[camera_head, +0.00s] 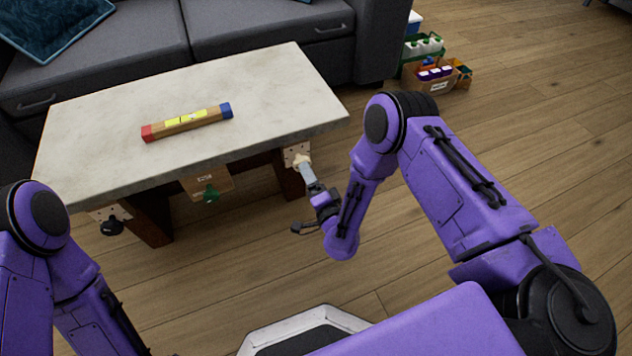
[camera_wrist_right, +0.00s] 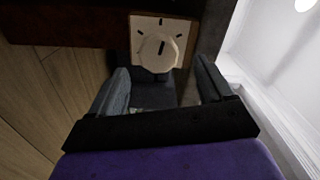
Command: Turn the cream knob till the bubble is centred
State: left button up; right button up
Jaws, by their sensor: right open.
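A level with a red left end, a blue right end and a yellow vial (camera_head: 184,118) lies on the pale tabletop (camera_head: 270,85); its bubble is too small to place. The cream knob (camera_head: 300,160) is on a plate at the table's right front corner. In the right wrist view, the cream knob (camera_wrist_right: 158,52) has a dark pointer line near its top, and dark marks are on the plate around it. My right gripper (camera_head: 308,174) is open in front of the knob; its fingers (camera_wrist_right: 163,80) are on either side, with contact unclear. My left gripper is out of view.
A green knob (camera_head: 210,193) is at the middle of the table's front and a black knob (camera_head: 111,226) at its left corner. A grey sofa (camera_head: 240,30) stands behind. Boxes with bottles (camera_head: 432,75) stand on the floor at the back right. Floor to the right is clear.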

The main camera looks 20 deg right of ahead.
jog(key=s, duration=0.4)
jog(key=shift+s+d+p, duration=0.1)
jog(key=shift+s+p, duration=0.3)
jog(key=s+d+f+n+g+h, duration=0.1)
jog(key=s+d+f+n+g, duration=0.15)
jog(key=s+d+g, duration=0.4)
jog(key=s+d+f+n+g+h, duration=0.1)
jog(key=s+d+f+n+g, duration=0.2)
jog(key=s, duration=0.7)
jog(key=s+d+f+n+g+h, duration=0.25)
jog(key=s+f+g, duration=0.2)
jog(key=s, duration=0.35)
notch_tip(320, 180, up, 34)
jog(key=s+p, duration=0.1)
jog(key=p, duration=3.2)
jog(key=shift+s+d+g, duration=0.4)
jog(key=shift+d, duration=0.05)
